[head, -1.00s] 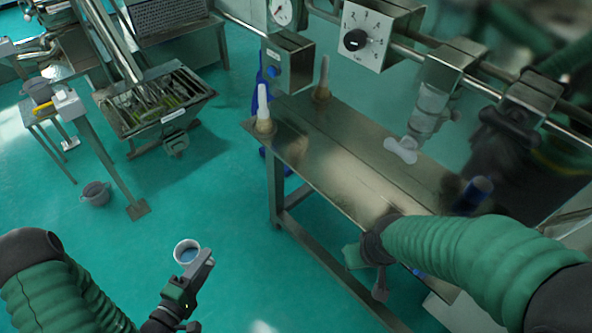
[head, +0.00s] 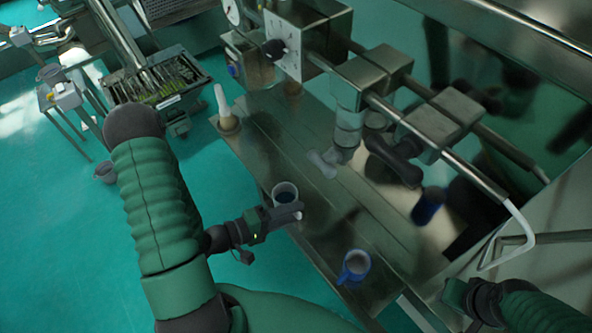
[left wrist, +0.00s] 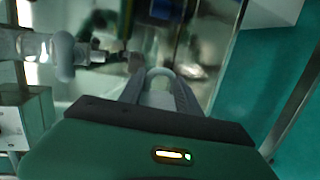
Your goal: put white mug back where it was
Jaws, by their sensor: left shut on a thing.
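The white mug (head: 285,190) is in my left gripper (head: 288,212), with dark content showing inside. In the head view, mug and gripper are over the near left edge of the metal table (head: 335,215). I cannot tell whether the mug touches the table top. The left wrist view shows part of the pale mug (left wrist: 160,80) between the two grey fingers (left wrist: 157,95). My right gripper (head: 455,295) is at the lower right of the head view, away from the mug; its finger opening is unclear.
A blue mug (head: 354,266) stands near the table's front edge. Another blue mug (head: 428,206) stands farther right.

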